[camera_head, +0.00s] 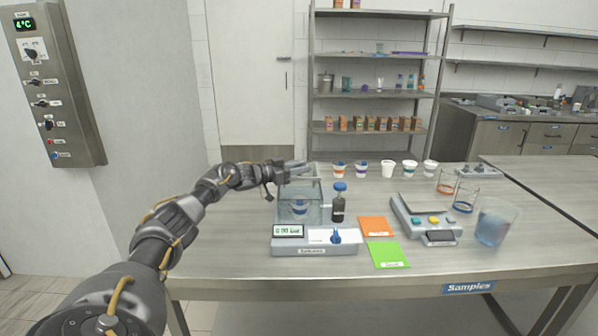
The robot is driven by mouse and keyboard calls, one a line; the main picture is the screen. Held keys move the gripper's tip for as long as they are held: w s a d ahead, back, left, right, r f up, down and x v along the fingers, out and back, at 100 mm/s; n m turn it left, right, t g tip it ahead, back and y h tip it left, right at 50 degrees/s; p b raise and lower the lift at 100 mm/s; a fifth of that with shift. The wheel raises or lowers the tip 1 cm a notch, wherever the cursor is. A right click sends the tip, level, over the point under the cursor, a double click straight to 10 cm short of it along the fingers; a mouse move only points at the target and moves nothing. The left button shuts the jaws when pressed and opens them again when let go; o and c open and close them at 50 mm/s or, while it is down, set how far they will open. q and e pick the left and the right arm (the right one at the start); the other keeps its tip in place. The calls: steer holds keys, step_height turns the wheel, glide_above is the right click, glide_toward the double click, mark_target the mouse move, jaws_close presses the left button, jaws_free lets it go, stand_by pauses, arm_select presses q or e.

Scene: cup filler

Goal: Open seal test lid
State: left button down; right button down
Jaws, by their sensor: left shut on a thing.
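The seal tester (285,248) stands at the left front of the table, with a display and a blue knob on its base. My left gripper (287,170) reaches in from the left at the lid's upper edge and is shut on the lid. The fingertips are small and partly merge with the lid. My right gripper is out of view.
A dark bottle with a blue cap (338,203) stands right beside the chamber. Orange (376,226) and green (388,254) cards lie right of the tester, then a scale (425,222) and a beaker (494,222). Several cups line the table's back. The front left tabletop is clear.

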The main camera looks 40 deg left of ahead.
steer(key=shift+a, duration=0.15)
arm_select(q)
steer(key=c, duration=1.1)
jaws_free()
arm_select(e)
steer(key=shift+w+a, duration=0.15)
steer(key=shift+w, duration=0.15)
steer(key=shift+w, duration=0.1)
arm_select(q)
steer(key=shift+s+a+f, duration=0.1)
steer(key=shift+s+a, duration=0.15)
steer(key=shift+s, duration=0.15)
steer(key=b+v, duration=0.2)
steer(key=v, duration=0.8)
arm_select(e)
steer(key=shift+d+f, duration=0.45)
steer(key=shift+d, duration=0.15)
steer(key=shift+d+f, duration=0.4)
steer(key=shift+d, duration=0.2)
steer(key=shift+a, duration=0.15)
